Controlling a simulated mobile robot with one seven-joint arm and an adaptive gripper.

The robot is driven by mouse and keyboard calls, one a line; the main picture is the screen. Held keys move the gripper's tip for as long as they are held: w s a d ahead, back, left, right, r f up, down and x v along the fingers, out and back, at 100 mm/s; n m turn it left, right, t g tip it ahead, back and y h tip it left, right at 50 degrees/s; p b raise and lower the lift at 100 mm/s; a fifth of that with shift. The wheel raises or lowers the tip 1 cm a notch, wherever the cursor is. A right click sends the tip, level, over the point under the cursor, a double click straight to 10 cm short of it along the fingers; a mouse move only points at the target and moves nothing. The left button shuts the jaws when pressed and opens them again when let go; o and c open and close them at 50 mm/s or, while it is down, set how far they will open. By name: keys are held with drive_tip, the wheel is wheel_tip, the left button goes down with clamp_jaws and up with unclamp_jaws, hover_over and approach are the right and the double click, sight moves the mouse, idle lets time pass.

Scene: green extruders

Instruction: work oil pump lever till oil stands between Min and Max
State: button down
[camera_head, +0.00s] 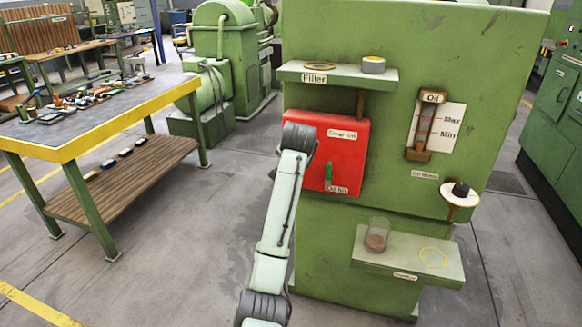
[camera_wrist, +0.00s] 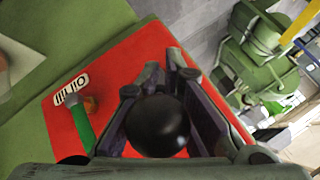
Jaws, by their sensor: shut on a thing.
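A black ball knob (camera_wrist: 157,127), which looks like the pump lever's end, sits between the two fingers of my gripper (camera_wrist: 160,86) in the wrist view. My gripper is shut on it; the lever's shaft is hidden. In the head view my arm's end covers the left side of the red box (camera_head: 352,140), hiding gripper and knob. The oil gauge (camera_head: 424,127) stands upright on the green machine, right of the box, beside a white plate marked Max and Min (camera_head: 450,127). Its tube looks reddish brown; I cannot tell the exact oil level.
A green handle (camera_head: 328,173) on the red box also shows left of my fingers in the wrist view (camera_wrist: 80,125). A Filler shelf (camera_head: 337,75) juts out above the box. A lower shelf (camera_head: 440,268) holds a glass jar (camera_head: 377,234). A workbench (camera_head: 95,125) stands left, with clear floor between.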

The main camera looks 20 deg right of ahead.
drive_tip(key=shift+s+d, duration=0.1)
drive_tip(key=shift+d, duration=0.1)
drive_tip(key=c, duration=1.8)
unclamp_jaws()
drive_tip(key=shift+o, duration=0.7)
drive_tip(key=shift+a, duration=0.1)
drive_tip(key=shift+r, duration=0.1)
drive_tip(key=v, duration=1.2)
